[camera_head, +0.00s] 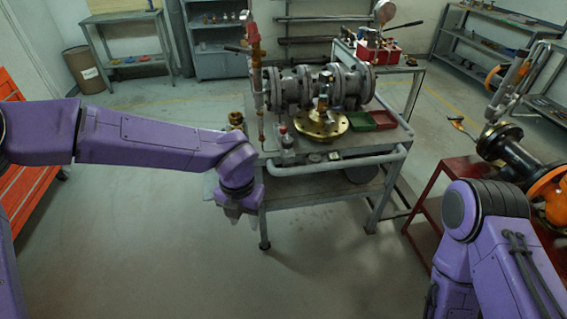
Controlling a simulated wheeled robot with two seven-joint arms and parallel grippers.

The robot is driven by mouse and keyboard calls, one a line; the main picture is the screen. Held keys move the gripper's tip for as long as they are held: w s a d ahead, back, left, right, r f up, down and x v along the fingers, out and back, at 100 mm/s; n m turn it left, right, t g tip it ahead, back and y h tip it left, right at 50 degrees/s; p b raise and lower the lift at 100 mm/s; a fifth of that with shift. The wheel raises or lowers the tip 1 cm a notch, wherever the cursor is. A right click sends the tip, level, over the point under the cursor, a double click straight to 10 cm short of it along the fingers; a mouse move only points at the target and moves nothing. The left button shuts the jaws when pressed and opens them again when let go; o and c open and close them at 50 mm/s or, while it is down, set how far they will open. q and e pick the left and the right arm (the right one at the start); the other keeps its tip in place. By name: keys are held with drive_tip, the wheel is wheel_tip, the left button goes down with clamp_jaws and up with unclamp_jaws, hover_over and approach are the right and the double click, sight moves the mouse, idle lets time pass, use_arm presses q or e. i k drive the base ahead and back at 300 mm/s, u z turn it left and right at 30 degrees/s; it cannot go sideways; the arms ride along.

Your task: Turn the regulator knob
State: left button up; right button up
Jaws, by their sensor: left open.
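A grey metal cart (385,158) stands in the middle with a large grey gate valve assembly (318,88) and a brass-coloured flange (321,125) on it. A small fitting with a red top (284,133) sits near the cart's front left, and a brass fitting (236,119) stands at its left edge. I cannot tell which part is the regulator knob. My left gripper (232,214) points down beside the cart's front left corner, below the top's level. It is open, with nothing seen between its fingers. My right arm (487,225) is at the lower right; its gripper is out of view.
Green (357,121) and red trays (390,119) lie on the cart's right side. A handrail (340,161) runs along its front. A red stand (440,181) with dark and orange pipework (517,155) is at the right. An orange cabinet (30,185) is at the left. The floor in front is clear.

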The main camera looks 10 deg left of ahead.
sight(287, 143)
drive_tip(key=z, duration=1)
drive_tip(key=i, duration=1.15)
drive_tip(key=u, duration=0.8)
drive_tip(key=i, duration=0.7)
drive_tip(key=u, duration=0.8)
